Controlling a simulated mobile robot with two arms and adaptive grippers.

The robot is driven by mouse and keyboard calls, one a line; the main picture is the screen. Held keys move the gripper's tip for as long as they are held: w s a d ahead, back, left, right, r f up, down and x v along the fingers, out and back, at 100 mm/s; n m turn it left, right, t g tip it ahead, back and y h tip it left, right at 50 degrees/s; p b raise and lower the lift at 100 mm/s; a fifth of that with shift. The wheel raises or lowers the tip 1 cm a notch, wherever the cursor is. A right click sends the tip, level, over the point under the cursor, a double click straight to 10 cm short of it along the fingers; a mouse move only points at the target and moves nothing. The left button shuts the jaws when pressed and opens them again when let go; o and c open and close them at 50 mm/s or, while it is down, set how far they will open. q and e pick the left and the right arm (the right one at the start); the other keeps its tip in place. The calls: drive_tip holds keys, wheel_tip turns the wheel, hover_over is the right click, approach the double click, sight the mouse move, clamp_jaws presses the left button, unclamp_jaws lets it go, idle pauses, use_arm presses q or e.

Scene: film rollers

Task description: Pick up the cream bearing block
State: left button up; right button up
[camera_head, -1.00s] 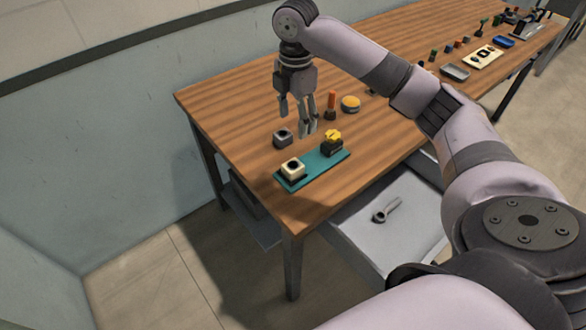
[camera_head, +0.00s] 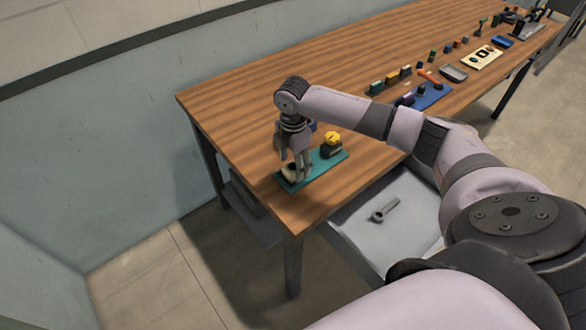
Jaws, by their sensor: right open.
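The cream bearing block (camera_head: 289,172) sits on the left end of the teal mat (camera_head: 323,168) near the table's front left corner. My right gripper (camera_head: 297,172) points down at the block, with its fingers around or just in front of it. It is open, and I cannot tell whether the fingers touch the block. The gripper hides part of the block. My left gripper is not in view.
A black block with a yellow top (camera_head: 331,144) stands on the mat's right end. An open drawer (camera_head: 365,225) below holds a grey wrench-like part (camera_head: 384,209). Several small parts and trays, including a blue tray (camera_head: 432,97), lie farther right along the wooden table (camera_head: 240,110).

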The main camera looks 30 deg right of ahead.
drive_tip(key=shift+f, duration=0.25)
drive_tip(key=shift+c, duration=0.5)
drive_tip(key=shift+r, duration=0.1)
clamp_jaws()
